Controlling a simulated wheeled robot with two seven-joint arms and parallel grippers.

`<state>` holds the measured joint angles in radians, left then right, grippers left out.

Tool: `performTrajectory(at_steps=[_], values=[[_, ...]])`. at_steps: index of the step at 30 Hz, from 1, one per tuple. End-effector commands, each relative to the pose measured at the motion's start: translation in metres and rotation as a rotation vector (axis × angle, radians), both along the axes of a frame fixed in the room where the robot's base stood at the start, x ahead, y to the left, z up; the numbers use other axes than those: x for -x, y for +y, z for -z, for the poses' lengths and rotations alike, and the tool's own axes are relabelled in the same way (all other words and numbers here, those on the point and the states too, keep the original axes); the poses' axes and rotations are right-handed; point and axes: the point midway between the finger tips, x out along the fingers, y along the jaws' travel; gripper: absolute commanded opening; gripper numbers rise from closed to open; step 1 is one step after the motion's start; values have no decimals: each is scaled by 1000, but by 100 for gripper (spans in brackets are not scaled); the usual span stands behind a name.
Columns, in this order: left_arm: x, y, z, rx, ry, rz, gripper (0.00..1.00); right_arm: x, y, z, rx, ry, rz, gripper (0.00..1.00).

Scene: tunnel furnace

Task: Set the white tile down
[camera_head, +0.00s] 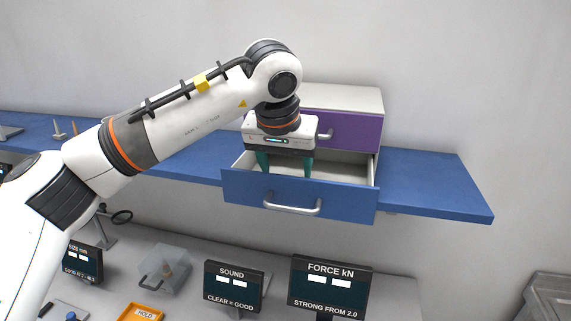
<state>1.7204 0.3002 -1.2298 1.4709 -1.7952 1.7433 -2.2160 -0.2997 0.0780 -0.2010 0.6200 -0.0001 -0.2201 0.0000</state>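My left gripper (286,168) points down into the open blue drawer (300,196). Its two teal fingers stand well apart, and I see nothing held between their visible parts. The fingertips are partly hidden behind the drawer's front. I cannot make out the white tile; the drawer's floor near the fingers is largely hidden by the drawer front and the gripper. My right gripper is not in view.
The drawer's cabinet, with a shut purple drawer (352,131) above, stands on a blue shelf (430,184). The shelf's right end is clear.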

Motion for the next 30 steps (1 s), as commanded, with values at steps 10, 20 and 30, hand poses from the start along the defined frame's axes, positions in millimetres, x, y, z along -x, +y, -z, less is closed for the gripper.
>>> performTrajectory(at_steps=[10,20,30], values=[[0,0,-4,1,-1,0,66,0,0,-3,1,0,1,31],[18,3,-54,2,-7,-1,66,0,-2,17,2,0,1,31],[41,8,-113,-1,-2,0,66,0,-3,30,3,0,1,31]])
